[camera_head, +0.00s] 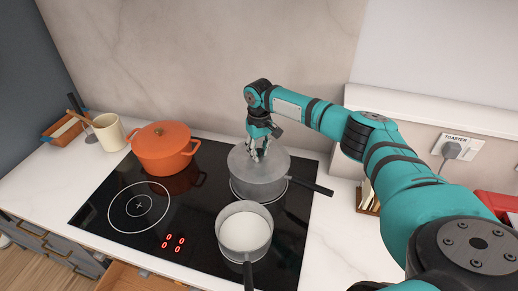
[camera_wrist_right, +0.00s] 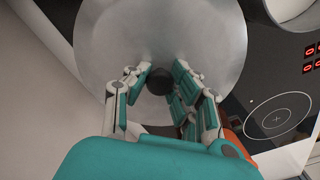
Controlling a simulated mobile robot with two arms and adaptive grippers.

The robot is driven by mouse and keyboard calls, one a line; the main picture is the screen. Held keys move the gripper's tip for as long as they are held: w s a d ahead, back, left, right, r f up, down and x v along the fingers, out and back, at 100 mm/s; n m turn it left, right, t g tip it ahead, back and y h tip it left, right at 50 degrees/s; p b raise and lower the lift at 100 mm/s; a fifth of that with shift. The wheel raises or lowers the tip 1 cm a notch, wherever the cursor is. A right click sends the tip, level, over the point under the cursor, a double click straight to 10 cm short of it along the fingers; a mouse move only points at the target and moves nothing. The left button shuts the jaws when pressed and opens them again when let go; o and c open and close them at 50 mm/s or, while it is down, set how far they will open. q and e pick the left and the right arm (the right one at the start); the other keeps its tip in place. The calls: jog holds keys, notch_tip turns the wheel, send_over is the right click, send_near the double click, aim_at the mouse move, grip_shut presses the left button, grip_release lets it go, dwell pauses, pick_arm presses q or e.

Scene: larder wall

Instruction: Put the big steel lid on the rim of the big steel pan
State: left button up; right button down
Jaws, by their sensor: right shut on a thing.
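The big steel lid (camera_head: 272,173) is a round grey disc at the top of the big steel pan (camera_head: 262,191), which stands on the back right of the hob with its dark handle towards the right. The lid covers the pan's opening; I cannot tell whether it touches the rim all round. My right gripper (camera_head: 258,154) comes down from above and is shut on the lid's black knob. In the right wrist view the lid (camera_wrist_right: 110,45) fills the middle, with the knob (camera_wrist_right: 155,86) between the fingertips (camera_wrist_right: 156,78). My left gripper is not in view.
A smaller steel pan (camera_head: 245,249) with white contents stands in front on the hob (camera_head: 110,235). An orange lidded pot (camera_head: 163,155) stands at the back left. A cream crock (camera_head: 108,132) and a wooden box (camera_head: 62,130) are further left. The front left ring is free.

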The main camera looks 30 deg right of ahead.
aim_at(259, 150)
jog(key=c, duration=1.6)
grip_release()
jog(key=shift+f, duration=0.1)
jog(key=o, duration=0.5)
jog(key=shift+c, duration=0.2)
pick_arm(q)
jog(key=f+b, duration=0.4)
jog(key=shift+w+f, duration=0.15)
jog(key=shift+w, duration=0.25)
pick_arm(e)
notch_tip(259, 150, up, 12)
jog(key=shift+r, duration=0.2)
jog(key=shift+f, duration=0.15)
